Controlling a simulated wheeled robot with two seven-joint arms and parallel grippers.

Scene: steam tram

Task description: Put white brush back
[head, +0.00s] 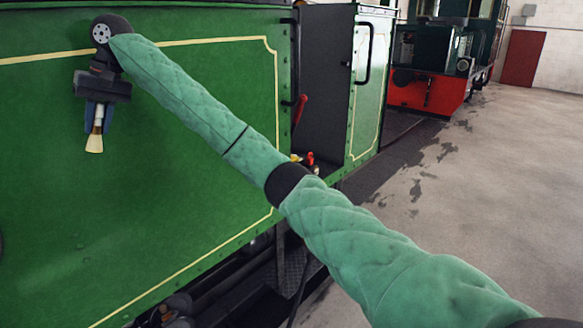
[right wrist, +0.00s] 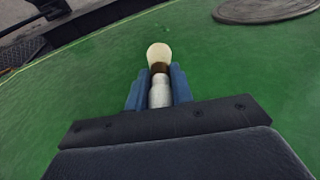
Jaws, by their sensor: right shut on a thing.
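The white brush (head: 95,138) has pale cream bristles, a brown band and a light handle. My right gripper (head: 97,118) is shut on its handle, and the bristles point down in the head view. The brush also shows in the right wrist view (right wrist: 159,78), between the two blue fingers of the right gripper (right wrist: 159,92), with its bristles pointing away from the wrist. Brush and gripper are in front of the green side panel of the tram (head: 190,200). I cannot tell whether the bristles touch the panel. My left gripper is not in view.
A dark opening (head: 322,80) with a red lever (head: 299,108) lies right of the panel. Pipes and running gear show below the panel. A red and dark green vehicle (head: 432,75) stands further back. The concrete floor (head: 480,180) at right is clear.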

